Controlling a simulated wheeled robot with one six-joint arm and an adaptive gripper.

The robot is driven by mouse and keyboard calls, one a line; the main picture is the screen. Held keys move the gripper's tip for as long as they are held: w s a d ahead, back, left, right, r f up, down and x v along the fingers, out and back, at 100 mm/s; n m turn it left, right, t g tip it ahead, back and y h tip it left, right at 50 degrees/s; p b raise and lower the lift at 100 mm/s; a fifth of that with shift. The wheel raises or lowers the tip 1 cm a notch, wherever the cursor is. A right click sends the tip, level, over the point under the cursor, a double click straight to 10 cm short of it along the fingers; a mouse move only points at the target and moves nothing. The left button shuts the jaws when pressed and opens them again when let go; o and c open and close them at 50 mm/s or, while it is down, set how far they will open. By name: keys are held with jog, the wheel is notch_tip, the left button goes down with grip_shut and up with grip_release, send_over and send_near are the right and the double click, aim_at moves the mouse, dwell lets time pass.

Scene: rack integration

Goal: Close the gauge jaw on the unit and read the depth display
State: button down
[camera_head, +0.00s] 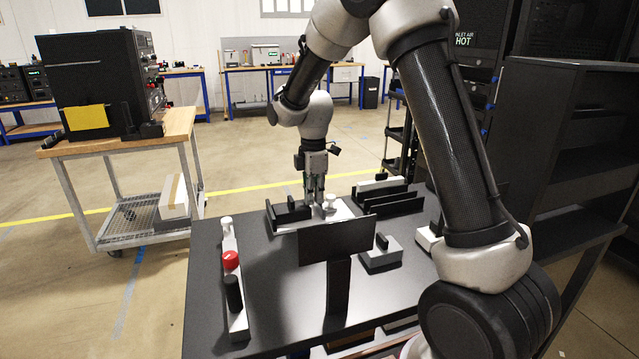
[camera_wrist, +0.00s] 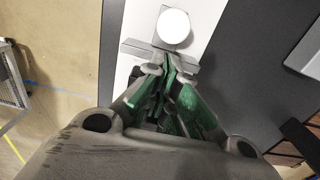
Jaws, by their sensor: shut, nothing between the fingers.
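The gauge is a white base plate (camera_head: 345,208) on the dark table, with a black upright block (camera_head: 287,212) at its left end. A pale round knob (camera_head: 329,203) stands on it near my gripper (camera_head: 315,199). My gripper points down over the plate, its fingers shut and empty. In the wrist view the white knob (camera_wrist: 174,27) sits on a grey bar (camera_wrist: 136,47), just beyond my fingertips (camera_wrist: 166,66). Whether the fingers touch the bar or knob, I cannot tell. No depth reading is legible; a dark panel (camera_head: 337,240) on a post hides part of the plate's front.
A pale strip (camera_head: 240,321) with a red knob (camera_head: 230,260) and a black cylinder lies along the table's left edge. A black slotted holder (camera_head: 390,200) stands behind right, and a grey block (camera_head: 380,260) lies right of the panel. The left middle of the table is clear.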

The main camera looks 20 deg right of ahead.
aim_at(299, 206)
jog(key=shift+a, duration=1.15)
jog(key=shift+a, duration=0.9)
